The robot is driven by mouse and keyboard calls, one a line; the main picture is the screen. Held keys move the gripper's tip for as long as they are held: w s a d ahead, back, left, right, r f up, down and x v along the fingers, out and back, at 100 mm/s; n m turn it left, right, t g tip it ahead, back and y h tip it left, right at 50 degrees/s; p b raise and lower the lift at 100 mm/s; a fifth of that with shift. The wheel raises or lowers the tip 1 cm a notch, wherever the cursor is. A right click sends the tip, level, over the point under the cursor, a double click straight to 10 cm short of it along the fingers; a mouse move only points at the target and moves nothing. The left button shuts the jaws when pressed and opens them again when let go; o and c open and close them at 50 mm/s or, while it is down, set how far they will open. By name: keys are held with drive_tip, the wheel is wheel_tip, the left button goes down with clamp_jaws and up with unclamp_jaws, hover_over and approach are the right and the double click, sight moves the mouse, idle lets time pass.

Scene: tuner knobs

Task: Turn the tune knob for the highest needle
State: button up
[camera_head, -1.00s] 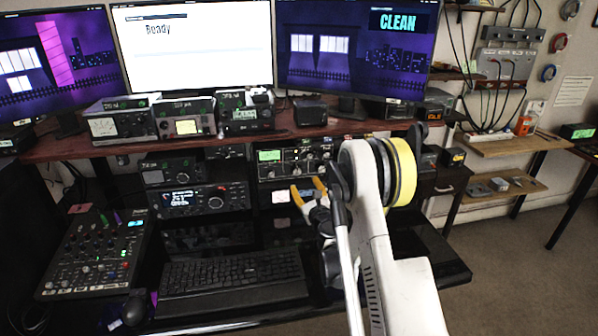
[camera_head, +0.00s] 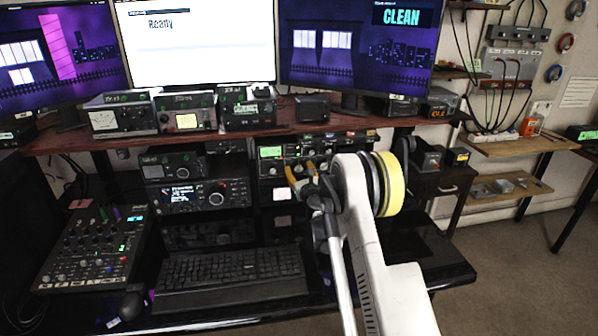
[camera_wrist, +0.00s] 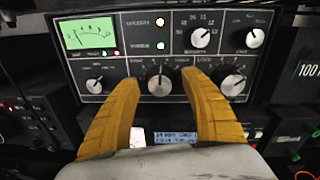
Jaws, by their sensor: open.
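The tuner (camera_wrist: 117,60) fills the wrist view, with a green-lit needle meter (camera_wrist: 88,33) at its upper left. The needle is thin and its exact reading is hard to make out. A middle knob (camera_wrist: 159,82) in the lower row shows between the two yellow fingers of my gripper (camera_wrist: 160,77). The fingers are open and appear apart from this knob; their depth to it is hard to judge. The knob labels are too blurred to read surely. In the head view, the tuner's green meter (camera_head: 270,152) shows under the shelf, and my gripper (camera_head: 303,171) partly covers its front.
More knobs sit close by: a lower-right knob (camera_wrist: 231,82), a lower-left knob (camera_wrist: 95,85) and an upper knob (camera_wrist: 201,38). A radio (camera_head: 200,195) stands left of the tuner. The wooden shelf (camera_head: 235,134) runs above. A keyboard (camera_head: 230,275) lies below.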

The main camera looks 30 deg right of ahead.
clamp_jaws()
drive_tip(key=n, duration=0.3)
drive_tip(key=shift+n, duration=0.3)
drive_tip(key=shift+n+g+b, duration=0.3)
drive_tip(key=shift+n+b, duration=0.05)
drive_tip(key=shift+n, duration=1.55)
